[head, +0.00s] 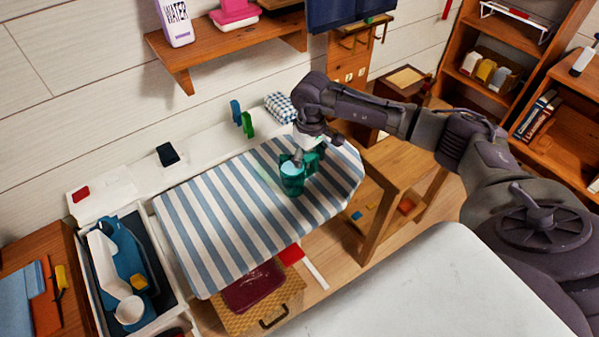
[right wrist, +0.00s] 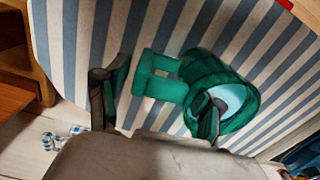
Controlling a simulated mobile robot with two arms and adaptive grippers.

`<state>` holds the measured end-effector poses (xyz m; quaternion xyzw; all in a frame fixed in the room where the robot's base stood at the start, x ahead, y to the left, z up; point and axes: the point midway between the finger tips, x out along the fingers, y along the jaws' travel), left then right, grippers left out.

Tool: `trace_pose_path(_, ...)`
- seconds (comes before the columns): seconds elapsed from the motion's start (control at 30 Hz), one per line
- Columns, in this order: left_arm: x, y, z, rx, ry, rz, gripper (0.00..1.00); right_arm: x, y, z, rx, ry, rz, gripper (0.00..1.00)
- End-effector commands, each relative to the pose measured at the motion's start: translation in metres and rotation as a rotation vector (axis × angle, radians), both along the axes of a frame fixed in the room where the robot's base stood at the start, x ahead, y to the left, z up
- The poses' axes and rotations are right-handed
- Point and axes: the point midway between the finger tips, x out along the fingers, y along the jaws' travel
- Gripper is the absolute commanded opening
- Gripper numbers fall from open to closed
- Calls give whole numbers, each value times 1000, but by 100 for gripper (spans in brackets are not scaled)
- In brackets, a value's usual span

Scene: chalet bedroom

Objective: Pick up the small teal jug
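The small teal jug (head: 292,182) is see-through and stands on a blue-and-white striped cover (head: 225,205). In the right wrist view the jug (right wrist: 232,78) has its squared handle (right wrist: 158,84) toward the middle, and something pale blue shows inside its mouth. My right gripper (head: 305,156) is right at the jug from above. In the right wrist view its fingers (right wrist: 160,95) are apart: one is left of the handle, the other overlaps the jug's mouth. I cannot tell whether that finger is inside the mouth or touches it. My left gripper is not in view.
A wooden shelf (head: 225,45) hangs on the wall above. A checked cloth roll (head: 281,106) and green and blue pegs (head: 247,124) lie behind the cover. A wooden stand (head: 385,180) is to the right. A white tray with blue items (head: 122,262) is at left.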

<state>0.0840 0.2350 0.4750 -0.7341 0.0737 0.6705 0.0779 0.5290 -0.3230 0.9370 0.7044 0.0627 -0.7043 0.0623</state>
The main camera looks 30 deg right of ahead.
Motion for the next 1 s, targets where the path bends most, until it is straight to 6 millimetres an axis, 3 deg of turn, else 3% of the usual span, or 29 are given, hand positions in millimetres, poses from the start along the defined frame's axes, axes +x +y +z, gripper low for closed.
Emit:
trace_pose_path(0.03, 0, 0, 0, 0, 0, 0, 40, 0, 0, 0, 0, 0, 0, 54)
trace_pose_path(0.3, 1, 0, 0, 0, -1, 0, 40, 0, 0, 0, 0, 0, 0, 9)
trace_pose_path(0.37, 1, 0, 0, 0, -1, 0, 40, 0, 0, 1, 0, -1, -1, 2)
trace_pose_path(0.73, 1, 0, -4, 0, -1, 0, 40, 1, 0, 7, 1, -3, -1, 1)
trace_pose_path(0.97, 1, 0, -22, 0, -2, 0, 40, 2, 0, 40, -1, -8, 0, 1)
trace_pose_path(1.0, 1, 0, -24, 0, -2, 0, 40, -8, -5, 44, -2, -3, -1, 1)
